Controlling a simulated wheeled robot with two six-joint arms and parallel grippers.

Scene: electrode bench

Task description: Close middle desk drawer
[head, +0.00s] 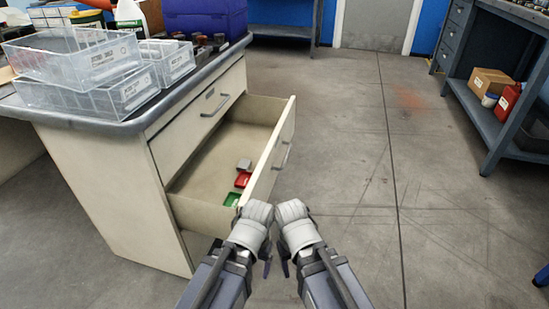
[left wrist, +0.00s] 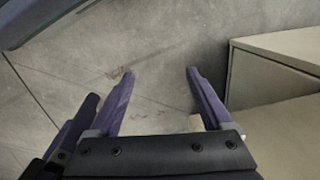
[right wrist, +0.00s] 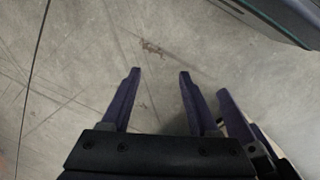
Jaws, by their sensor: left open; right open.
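The middle desk drawer (head: 285,150) is pulled well out from the beige desk (head: 95,190), below a shut top drawer (head: 200,115). A grey, a red and a green item lie inside it near its front. My left gripper (left wrist: 160,70) and right gripper (right wrist: 160,71) are open and empty, with bare floor between their fingers. In the head view my arms are side by side just beyond the drawer's near front corner, their grippers mostly hidden. Beige furniture (left wrist: 285,65) shows right of the left gripper, apart from its fingers; I cannot tell which part it is.
Clear plastic bins (head: 80,65) and a blue case (head: 205,17) stand on the desktop. A shelf unit (head: 505,120) with a cardboard box (head: 490,82) and a red container (head: 507,103) is at the right. The concrete floor (head: 350,130) between is clear.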

